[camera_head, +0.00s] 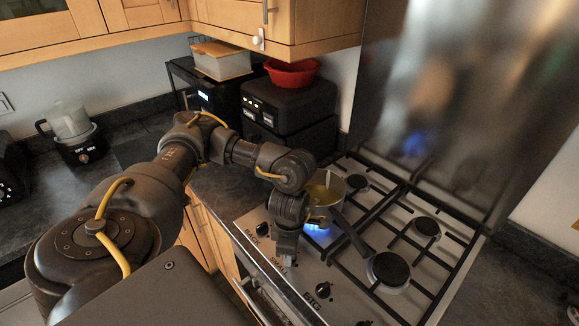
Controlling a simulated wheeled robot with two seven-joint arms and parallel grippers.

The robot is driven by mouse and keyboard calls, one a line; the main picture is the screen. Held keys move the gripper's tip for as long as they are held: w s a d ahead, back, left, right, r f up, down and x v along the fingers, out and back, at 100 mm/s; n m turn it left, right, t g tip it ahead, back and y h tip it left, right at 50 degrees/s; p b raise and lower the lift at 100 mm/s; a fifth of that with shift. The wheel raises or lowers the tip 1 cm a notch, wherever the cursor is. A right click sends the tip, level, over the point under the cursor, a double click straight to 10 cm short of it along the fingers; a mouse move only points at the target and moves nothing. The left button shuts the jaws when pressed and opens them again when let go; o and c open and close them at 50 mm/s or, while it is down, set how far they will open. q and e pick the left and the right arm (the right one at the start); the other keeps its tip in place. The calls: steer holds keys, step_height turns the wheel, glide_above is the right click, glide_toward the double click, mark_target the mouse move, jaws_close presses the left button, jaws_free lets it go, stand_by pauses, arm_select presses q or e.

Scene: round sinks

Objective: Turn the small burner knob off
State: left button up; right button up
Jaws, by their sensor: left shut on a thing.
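The gas stove (345,283) stands at the right with its knobs along the front panel. My left gripper (286,248) points down at the panel and is shut on a knob there. The gripper hides that knob, so I cannot see which way it is turned. A label partly shows just below the gripper. One black knob (262,228) is to its left and another black knob (323,289) to its right, with a "BIG" label by it. My right gripper is out of view.
The pot's dark handle (352,235) sticks out toward the front right, close to my gripper. Other burners (388,269) show no flame. A red bowl (291,74) sits on a black appliance (289,104) behind my arm.

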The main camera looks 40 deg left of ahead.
arm_select(q)
steer(key=m+b, duration=0.1)
steer(key=m, duration=0.3)
steer(key=shift+b, duration=0.3)
steer(key=shift+m+b, duration=0.55)
steer(key=shift+m, duration=1.25)
steer(key=o, duration=1)
steer(key=shift+r, duration=0.1)
step_height(320, 180, up, 11)
steer(key=shift+f, duration=0.15)
steer(key=shift+d+f, duration=0.1)
steer(key=shift+d, duration=0.05)
